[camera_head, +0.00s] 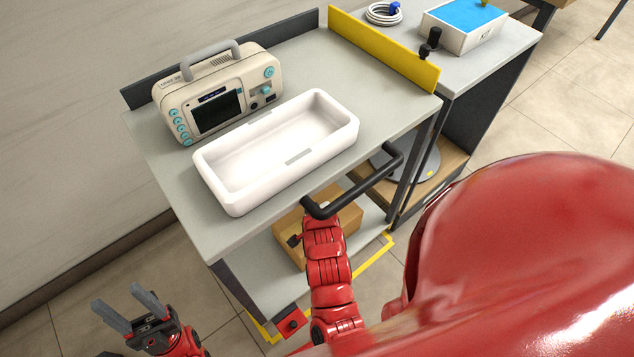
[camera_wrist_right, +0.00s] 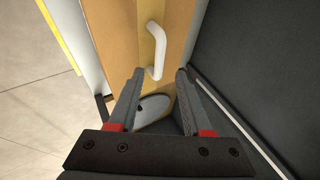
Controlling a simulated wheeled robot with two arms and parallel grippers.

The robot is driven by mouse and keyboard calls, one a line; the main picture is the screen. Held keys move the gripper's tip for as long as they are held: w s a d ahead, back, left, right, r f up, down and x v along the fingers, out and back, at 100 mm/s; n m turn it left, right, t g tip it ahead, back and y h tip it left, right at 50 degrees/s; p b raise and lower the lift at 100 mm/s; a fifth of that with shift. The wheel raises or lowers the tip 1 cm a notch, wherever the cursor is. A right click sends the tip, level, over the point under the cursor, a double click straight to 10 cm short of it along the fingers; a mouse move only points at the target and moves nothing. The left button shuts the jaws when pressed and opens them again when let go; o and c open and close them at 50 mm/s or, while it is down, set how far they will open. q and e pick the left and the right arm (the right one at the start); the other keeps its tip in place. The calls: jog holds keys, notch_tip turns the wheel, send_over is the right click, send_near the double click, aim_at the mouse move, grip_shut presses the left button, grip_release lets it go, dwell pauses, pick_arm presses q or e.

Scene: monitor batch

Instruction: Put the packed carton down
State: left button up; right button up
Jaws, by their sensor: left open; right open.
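A brown cardboard carton (camera_head: 347,218) sits low under the grey cart top, on the cart's lower shelf; my right arm hides part of it. In the right wrist view, a brown surface (camera_wrist_right: 178,28) with a white handle (camera_wrist_right: 156,48) lies ahead; I cannot tell if it is the carton. My right gripper (camera_wrist_right: 158,75) is open, its fingers apart with nothing clearly between them. In the head view its fingers are mostly hidden at the carton. My left gripper (camera_head: 132,306) is open and empty at the lower left, apart from the cart.
The cart top (camera_head: 330,70) holds a monitor (camera_head: 215,95) and an empty white tray (camera_head: 285,150). A black handle (camera_head: 365,185) juts out above the right arm. A second cart at right holds a kit box (camera_head: 465,25) and coiled cable (camera_head: 382,14). Yellow tape (camera_head: 375,250) marks the floor.

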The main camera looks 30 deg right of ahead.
jog(key=p+v, duration=0.1)
jog(key=v, duration=0.5)
jog(key=shift+s+r, duration=0.25)
jog(key=shift+r, duration=0.05)
